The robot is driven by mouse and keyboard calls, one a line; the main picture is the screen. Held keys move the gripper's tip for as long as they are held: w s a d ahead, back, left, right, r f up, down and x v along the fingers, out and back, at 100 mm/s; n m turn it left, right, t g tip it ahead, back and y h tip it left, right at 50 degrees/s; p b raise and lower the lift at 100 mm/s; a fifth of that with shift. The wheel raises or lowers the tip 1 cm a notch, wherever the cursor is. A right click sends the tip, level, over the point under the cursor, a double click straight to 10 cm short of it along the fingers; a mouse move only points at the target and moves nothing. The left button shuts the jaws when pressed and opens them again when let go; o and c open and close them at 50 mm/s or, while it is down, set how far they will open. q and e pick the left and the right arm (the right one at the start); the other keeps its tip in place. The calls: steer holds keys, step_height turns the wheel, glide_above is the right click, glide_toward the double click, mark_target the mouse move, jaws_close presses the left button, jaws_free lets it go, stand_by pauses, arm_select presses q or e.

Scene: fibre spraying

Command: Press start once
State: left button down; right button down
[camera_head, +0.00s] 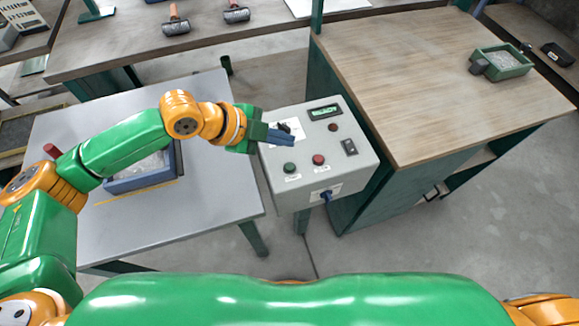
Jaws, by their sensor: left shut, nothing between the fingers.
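The grey control box (337,182) stands in the middle, between the grey table and the wooden workbench. On its sloped top are a green button (290,168), a red button (318,159), a black switch (349,147), a small dark red lamp or button (333,127) and a lit green display (324,112). The labels are too small to read. My left gripper (290,136) is shut and empty over the upper left of the panel, just beyond the green button. It hides part of a white label there. I cannot tell whether it touches the panel. My right gripper is not in view.
A blue tray (140,184) with pale material sits on the grey table (215,195) under my left arm. A wooden workbench (420,90) at right holds a green tray (503,62). Rollers (176,22) lie on the rear bench. The floor in front of the box is clear.

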arm_select(q)
steer(key=b, duration=0.6)
glide_above(285, 169)
step_height(285, 169, down, 7)
steer(key=shift+w+f, duration=0.1)
steer(key=shift+f, duration=0.1)
steer(key=shift+f, duration=0.1)
stand_by(1.3)
steer(key=shift+f, duration=0.35)
steer(key=shift+f+b, duration=0.3)
steer(key=shift+f, duration=0.15)
stand_by(0.4)
steer(key=shift+r, duration=0.1)
steer(key=shift+r+p, duration=0.8)
steer(key=shift+p, duration=0.15)
